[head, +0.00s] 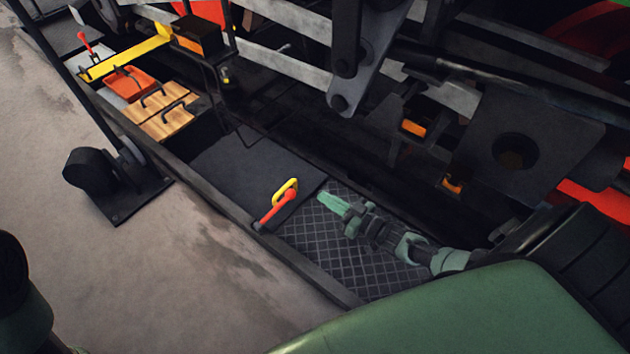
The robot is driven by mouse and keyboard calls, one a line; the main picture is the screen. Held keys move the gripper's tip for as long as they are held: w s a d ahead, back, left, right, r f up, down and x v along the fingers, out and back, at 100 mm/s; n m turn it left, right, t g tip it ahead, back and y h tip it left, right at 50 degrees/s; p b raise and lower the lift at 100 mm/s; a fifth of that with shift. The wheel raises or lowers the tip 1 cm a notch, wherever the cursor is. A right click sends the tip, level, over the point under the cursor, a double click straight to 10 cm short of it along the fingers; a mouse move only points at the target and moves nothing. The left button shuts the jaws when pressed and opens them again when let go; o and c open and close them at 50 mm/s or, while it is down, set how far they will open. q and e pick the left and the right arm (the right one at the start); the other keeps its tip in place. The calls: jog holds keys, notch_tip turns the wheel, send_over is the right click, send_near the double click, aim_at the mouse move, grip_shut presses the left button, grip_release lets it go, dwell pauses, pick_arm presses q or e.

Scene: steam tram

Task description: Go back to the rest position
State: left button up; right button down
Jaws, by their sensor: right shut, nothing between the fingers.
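My right gripper (333,203) is shut and empty. It points left over the diamond-patterned metal plate (300,238) in the long dark trough. Its fingertips are a short way right of a red lever with a yellow loop (276,205), with a gap between them in the picture. My right arm comes in from the lower right. A dark and green part at the lower left edge seems to be mine, but no left gripper shows.
Wooden blocks with dark handles (160,110), an orange tray (130,83) and a yellow bar (126,52) are at the trough's far end. Steam tram rods and frames (345,60) hang close above and right. The stone floor (215,265) at left is mostly clear, beside a black stand (110,190).

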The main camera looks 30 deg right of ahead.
jog(key=shift+s+d, duration=0.2)
jog(key=shift+s, duration=0.3)
